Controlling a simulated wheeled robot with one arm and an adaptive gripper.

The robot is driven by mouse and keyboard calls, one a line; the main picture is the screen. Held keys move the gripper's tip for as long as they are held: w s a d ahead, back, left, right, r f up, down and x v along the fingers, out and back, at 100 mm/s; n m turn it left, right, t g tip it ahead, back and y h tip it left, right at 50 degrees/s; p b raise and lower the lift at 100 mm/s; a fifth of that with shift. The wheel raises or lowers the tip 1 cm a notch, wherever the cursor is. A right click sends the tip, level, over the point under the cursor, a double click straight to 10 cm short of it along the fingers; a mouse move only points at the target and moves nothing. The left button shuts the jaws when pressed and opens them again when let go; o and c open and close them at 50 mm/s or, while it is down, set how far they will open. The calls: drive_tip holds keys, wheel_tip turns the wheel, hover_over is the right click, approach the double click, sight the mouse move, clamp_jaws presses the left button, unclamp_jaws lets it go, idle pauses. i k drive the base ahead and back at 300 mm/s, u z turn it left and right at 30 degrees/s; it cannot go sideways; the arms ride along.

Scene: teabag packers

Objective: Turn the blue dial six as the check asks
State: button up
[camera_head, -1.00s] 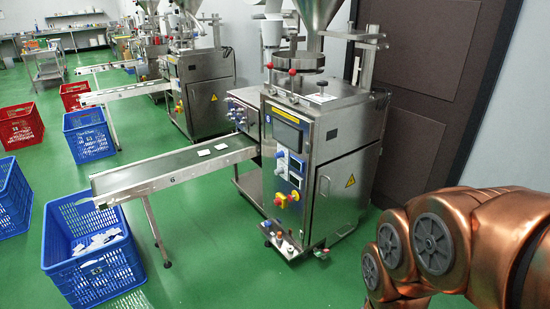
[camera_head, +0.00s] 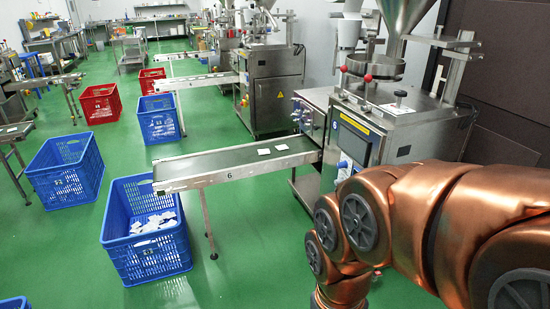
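The packing machine marked 6 (camera_head: 400,109) stands right of centre, a steel cabinet with a dark screen (camera_head: 354,140) on its front. A side box (camera_head: 313,98) on its left carries several small blue knobs (camera_head: 301,113). More blue and white controls (camera_head: 342,170) show low on the front, beside my arm. I cannot tell which of these is the blue dial six, or how it is set. My copper arm covers the lower front of the machine. My gripper is out of view.
Another blue crate (camera_head: 62,171) stands farther left. Green floor is open in front.

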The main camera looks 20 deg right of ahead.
sight(344, 164)
drive_tip(key=u, duration=0.65)
drive_tip(key=i, duration=1.3)
drive_tip(key=z, duration=0.4)
drive_tip(key=i, duration=1.25)
drive_tip(key=z, duration=0.8)
